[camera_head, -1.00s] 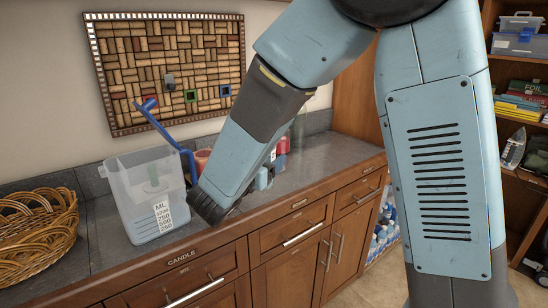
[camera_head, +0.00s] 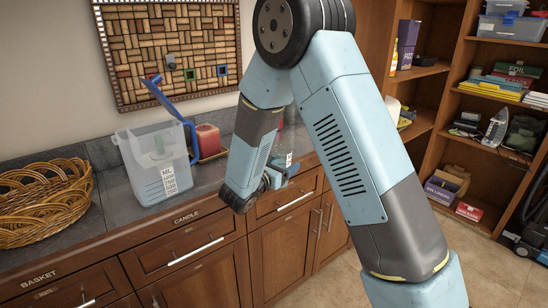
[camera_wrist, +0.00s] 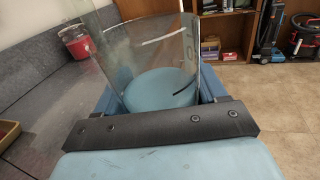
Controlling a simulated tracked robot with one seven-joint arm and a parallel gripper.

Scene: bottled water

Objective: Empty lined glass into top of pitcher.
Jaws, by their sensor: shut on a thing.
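The translucent pitcher (camera_head: 150,172) stands upright on the grey counter at left in the head view. Its blue lid (camera_head: 165,98) is raised, and its front carries a white ML scale. The lined glass (camera_wrist: 160,48) is clear with a dark line on its side. It is close in front of the wrist camera, between the blue jaws of my gripper (camera_wrist: 160,88), which is shut on it. In the head view my gripper (camera_head: 287,167) is right of the pitcher and apart from it, largely behind my arm. I cannot tell the glass's contents.
A wicker basket (camera_head: 42,205) is left of the pitcher. Wooden shelves (camera_head: 425,70) stand at right. The floor (camera_head: 500,272) in front of them is open.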

